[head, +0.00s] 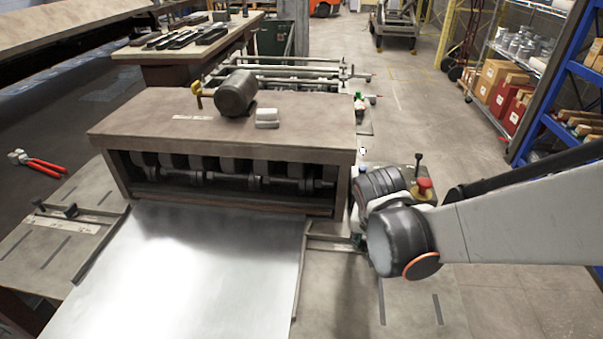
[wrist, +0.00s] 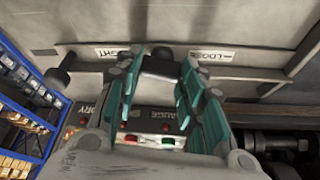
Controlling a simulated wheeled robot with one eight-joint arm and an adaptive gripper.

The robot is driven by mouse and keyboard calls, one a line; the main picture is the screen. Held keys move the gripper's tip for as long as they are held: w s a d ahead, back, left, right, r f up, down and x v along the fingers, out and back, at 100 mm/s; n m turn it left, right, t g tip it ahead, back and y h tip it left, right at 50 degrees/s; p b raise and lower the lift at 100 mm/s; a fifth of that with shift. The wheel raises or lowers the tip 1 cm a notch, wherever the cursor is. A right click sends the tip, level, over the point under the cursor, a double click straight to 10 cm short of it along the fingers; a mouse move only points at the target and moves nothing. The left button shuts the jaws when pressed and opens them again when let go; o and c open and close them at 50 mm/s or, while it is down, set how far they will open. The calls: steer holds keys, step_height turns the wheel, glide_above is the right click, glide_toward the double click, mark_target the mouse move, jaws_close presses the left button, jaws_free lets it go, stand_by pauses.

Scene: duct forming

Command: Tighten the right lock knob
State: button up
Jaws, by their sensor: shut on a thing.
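The right lock knob (wrist: 160,62) is a dark block on the right guide bar, seen in the wrist view between my fingertips. My gripper (wrist: 158,68) has teal-padded fingers on both sides of the knob and is shut on it. One printed label (wrist: 213,55) reads "LOOSE" to the right of the knob, and another (wrist: 110,53) lies to its left. In the head view my arm hides the knob and most of my gripper, beside the right guide (head: 333,244).
A shiny metal sheet (head: 180,270) lies in front of the roller machine (head: 225,125). The left guide (head: 95,240) has its own dark knob (head: 70,210). Red-handled pliers (head: 40,162) lie far left. A blue shelf (head: 562,120) stands at right. Another dark knob (wrist: 58,79) shows in the wrist view.

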steer(key=o, duration=1.1)
